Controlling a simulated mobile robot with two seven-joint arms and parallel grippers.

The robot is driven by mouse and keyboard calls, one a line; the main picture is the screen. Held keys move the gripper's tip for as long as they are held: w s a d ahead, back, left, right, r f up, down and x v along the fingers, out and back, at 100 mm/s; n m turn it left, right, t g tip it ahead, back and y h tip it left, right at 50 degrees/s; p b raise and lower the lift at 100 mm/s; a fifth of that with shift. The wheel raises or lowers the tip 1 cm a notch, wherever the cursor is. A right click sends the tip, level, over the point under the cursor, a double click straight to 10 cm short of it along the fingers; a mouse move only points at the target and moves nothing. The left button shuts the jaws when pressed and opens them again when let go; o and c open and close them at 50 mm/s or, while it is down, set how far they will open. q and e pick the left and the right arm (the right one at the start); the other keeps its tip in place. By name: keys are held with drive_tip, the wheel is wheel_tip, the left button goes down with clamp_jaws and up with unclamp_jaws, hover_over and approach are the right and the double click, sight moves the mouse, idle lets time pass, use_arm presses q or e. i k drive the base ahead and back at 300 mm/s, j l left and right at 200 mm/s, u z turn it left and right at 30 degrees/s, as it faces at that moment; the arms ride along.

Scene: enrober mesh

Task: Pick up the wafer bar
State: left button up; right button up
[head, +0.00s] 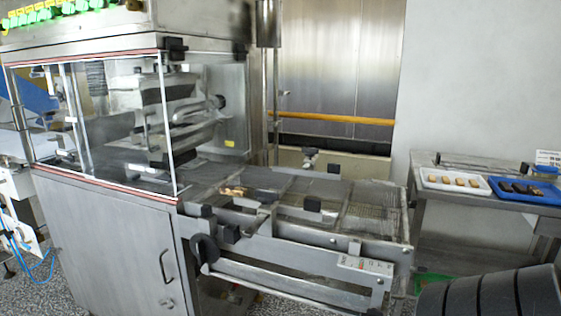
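Several light tan bars, which look like wafer bars (460,181), lie in a row in a white tray (452,190) on the side table at the right. A small tan piece (233,191) rests on the mesh belt near the machine's outlet; it is too small to tell if it is a wafer bar. Neither of my grippers shows in the head view, and nothing is seen held.
A blue tray (549,198) with several dark bars stands beside the white tray on the metal table (437,205). The mesh conveyor (372,205) sticks out from the steel enrober (105,240). A gap separates conveyor and table. A green container (432,284) sits low beneath the table.

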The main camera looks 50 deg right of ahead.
sight(534, 191)
drive_tip(key=z, duration=3.2)
drive_tip(key=u, duration=0.55)
drive_tip(key=i+l+u, duration=0.5)
drive_tip(key=l+u, duration=0.3)
drive_tip(key=i+l+u, duration=0.15)
drive_tip(key=l, duration=0.25)
drive_tip(key=i+l+u, duration=0.2)
drive_tip(key=l, duration=0.2)
drive_tip(key=i+l, duration=0.1)
drive_tip(key=l, duration=0.35)
drive_tip(key=i+l+u, duration=0.1)
drive_tip(key=l, duration=0.35)
